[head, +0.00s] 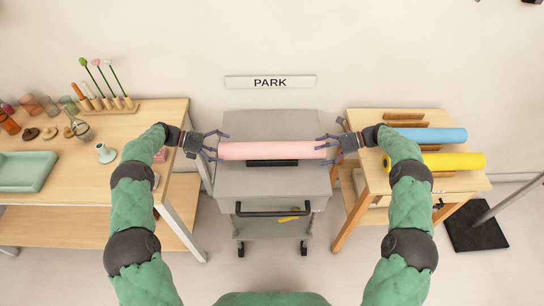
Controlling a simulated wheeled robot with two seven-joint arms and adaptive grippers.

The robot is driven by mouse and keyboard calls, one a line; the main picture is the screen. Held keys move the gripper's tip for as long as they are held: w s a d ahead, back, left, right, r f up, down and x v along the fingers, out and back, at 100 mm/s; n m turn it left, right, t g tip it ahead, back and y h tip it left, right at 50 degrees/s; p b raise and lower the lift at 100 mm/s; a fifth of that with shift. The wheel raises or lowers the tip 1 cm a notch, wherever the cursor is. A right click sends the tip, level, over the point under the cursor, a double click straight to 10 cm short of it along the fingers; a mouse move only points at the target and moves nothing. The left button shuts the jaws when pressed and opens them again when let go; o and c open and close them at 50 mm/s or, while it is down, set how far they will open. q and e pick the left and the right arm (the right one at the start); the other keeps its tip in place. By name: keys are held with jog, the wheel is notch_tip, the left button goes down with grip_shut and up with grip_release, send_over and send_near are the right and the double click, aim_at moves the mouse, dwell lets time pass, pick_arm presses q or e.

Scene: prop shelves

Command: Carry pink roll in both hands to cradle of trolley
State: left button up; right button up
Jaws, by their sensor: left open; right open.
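The pink roll (272,150) lies level across the top of the grey trolley (268,184), over a dark cradle (272,163) that shows just below its near side. I cannot tell whether the roll rests fully in the cradle. My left gripper (212,146) is open at the roll's left end, its fingers spread around that end. My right gripper (328,147) is open at the roll's right end, its fingers spread beside it. Whether any finger touches the roll is unclear.
A wooden table on the right (374,208) holds a blue roll (432,135) and a yellow roll (450,161). A wooden bench on the left (92,170) carries a green tray (26,171) and small items. The trolley has a dark handle (272,210) in front. A PARK sign (270,82) is on the wall.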

jog(key=shift+d, duration=0.1)
pick_arm(q)
jog(key=v, duration=1.1)
jog(key=shift+a, duration=0.25)
pick_arm(e)
jog(key=v, duration=1.2)
pick_arm(q)
jog(key=shift+r, duration=0.15)
jog(key=shift+r, duration=0.1)
pick_arm(e)
jog(key=shift+r, duration=0.1)
